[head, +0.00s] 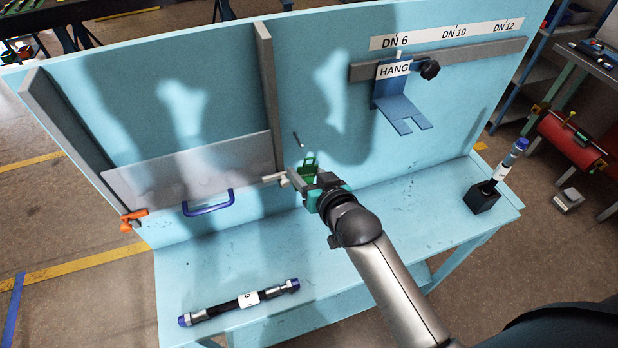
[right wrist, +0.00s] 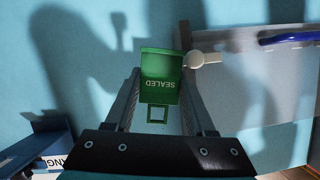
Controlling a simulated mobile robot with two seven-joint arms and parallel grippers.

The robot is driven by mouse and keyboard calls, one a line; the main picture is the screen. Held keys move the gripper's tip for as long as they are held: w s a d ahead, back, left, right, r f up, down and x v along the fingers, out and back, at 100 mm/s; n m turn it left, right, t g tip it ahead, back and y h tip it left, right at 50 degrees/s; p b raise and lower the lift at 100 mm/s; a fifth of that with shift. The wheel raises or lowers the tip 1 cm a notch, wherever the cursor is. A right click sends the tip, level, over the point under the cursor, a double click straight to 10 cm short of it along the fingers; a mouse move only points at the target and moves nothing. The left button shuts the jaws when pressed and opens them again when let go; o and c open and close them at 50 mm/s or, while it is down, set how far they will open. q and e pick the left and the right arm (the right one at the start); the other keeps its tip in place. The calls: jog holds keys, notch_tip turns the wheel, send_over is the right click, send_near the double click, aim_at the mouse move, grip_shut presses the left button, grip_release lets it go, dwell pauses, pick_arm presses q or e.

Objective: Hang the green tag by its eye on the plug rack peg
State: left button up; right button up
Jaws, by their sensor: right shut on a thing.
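The green tag (head: 310,163) is held up in front of the blue back panel, in the grip of my right gripper (head: 307,179). In the right wrist view the tag (right wrist: 160,66) sits between the two fingers, its "SEALED" lettering upside down. Its square eye (right wrist: 157,113) lies on the side toward the gripper's palm. In the head view a short dark peg (head: 299,139) stands out from the panel, just above and left of the tag. The tag and peg look apart. I cannot make out the peg in the right wrist view. My left gripper is not in view.
A pale latch knob (right wrist: 200,59) is close beside the tag, by the clear cover (head: 195,165) with its blue handle (head: 209,203). A blue "HANG" bracket (head: 398,105) is at the upper right. A hose (head: 240,303) lies on the bench; another stands in a black holder (head: 481,197).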

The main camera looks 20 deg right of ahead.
aim_at(290, 149)
jog(key=shift+w+f+b, duration=0.15)
jog(key=shift+w+b, duration=0.25)
jog(key=shift+w, duration=0.45)
jog(key=shift+w+a+f+b, duration=0.1)
jog(key=shift+w+b, duration=1.45)
jog(key=shift+w, duration=0.4)
jog(key=shift+w+f, duration=0.3)
jog(key=shift+w, duration=0.2)
jog(key=shift+w+f, duration=0.1)
jog(key=shift+f, duration=0.1)
jog(key=shift+a, duration=0.1)
jog(key=o, duration=1.4)
